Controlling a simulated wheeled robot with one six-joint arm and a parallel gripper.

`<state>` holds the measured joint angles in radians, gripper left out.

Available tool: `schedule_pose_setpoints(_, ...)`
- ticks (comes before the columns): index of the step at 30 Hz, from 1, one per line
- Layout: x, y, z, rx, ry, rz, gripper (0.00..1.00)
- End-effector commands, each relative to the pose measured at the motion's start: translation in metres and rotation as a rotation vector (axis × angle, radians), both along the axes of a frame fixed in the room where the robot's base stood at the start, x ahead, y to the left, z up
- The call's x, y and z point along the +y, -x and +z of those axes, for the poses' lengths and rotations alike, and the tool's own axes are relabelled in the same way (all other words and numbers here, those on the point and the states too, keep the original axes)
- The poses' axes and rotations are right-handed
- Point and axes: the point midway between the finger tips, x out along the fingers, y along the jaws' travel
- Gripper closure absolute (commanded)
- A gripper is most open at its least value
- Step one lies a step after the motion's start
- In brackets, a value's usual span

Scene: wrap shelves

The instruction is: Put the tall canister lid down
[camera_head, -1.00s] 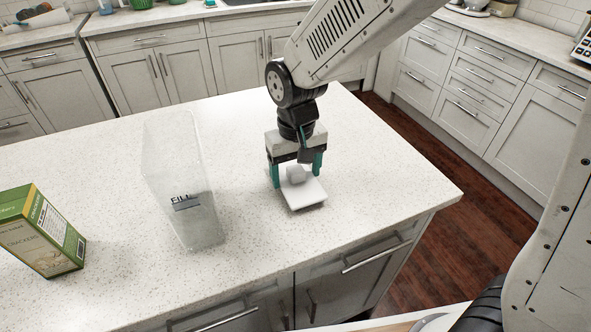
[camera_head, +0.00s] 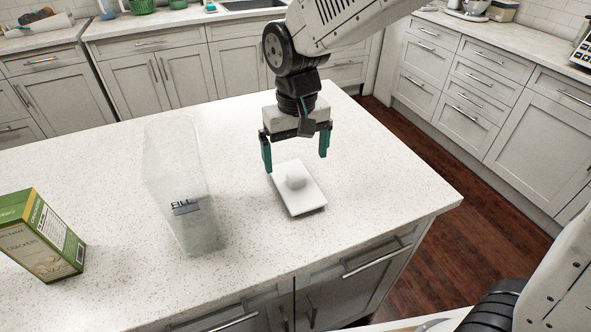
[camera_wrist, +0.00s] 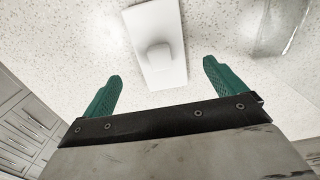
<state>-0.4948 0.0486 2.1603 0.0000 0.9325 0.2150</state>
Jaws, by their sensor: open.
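The tall canister lid (camera_head: 307,202) is a white rectangular slab with a round knob on top. It lies flat on the speckled countertop, knob up. It also shows in the wrist view (camera_wrist: 168,75), ahead of the fingertips. My gripper (camera_head: 295,160) is open and empty above the lid, its green fingers spread wider than the knob and clear of it. The fingers also show in the wrist view (camera_wrist: 160,70). The tall clear canister (camera_head: 178,165) stands upright and open-topped on the counter, left of the lid.
A green and tan cracker box (camera_head: 40,240) stands at the counter's left front. The island countertop (camera_head: 385,185) is bare to the right of the lid. Cabinets (camera_head: 480,90) line the back and right, beyond a dark wood floor.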

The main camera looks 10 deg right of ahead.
Motion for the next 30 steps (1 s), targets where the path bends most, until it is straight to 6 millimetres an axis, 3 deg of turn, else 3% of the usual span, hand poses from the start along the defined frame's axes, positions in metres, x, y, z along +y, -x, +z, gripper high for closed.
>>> schedule_pose_setpoints(3,0.000,0.000,0.026,-0.004,-0.002,0.000,0.04)
schedule_pose_setpoints(9,0.000,0.000,0.051,-0.001,0.000,0.000,0.04)
schedule_pose_setpoints(17,0.000,0.000,0.058,0.000,0.000,0.000,0.04)
schedule_pose_setpoints(20,-0.009,0.004,0.062,-0.003,-0.002,-0.009,0.04)
schedule_pose_setpoints(23,-0.037,0.016,0.073,-0.016,-0.008,-0.038,0.04)
schedule_pose_setpoints(25,-0.066,0.032,0.083,-0.030,-0.013,-0.068,0.04)
schedule_pose_setpoints(30,-0.139,0.091,0.098,-0.064,-0.019,-0.155,0.04)
